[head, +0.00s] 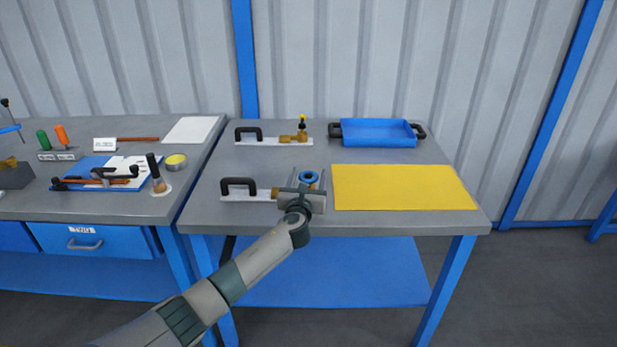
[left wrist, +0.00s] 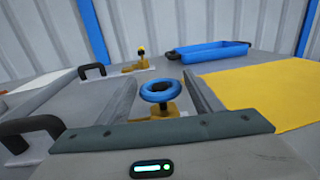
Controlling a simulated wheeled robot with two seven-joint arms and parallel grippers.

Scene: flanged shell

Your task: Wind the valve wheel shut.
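The blue valve wheel (head: 309,177) sits on a brass valve body (head: 278,192) on a light base plate (head: 236,198) with a black handle (head: 238,186), near the front of the table. My left gripper (head: 309,184) reaches it from the front. In the left wrist view the wheel (left wrist: 160,92) lies between the two grey fingers, which are spread with a gap on each side. The fingers appear open and not touching the rim. The lower valve body is partly hidden by the gripper. My right gripper is not in view.
A second brass valve with a yellow-and-black top (head: 301,132) stands behind on its own plate. A blue tray (head: 378,134) is at the back right, and a yellow mat (head: 402,187) lies to the right. A cluttered bench (head: 90,208) adjoins on the left.

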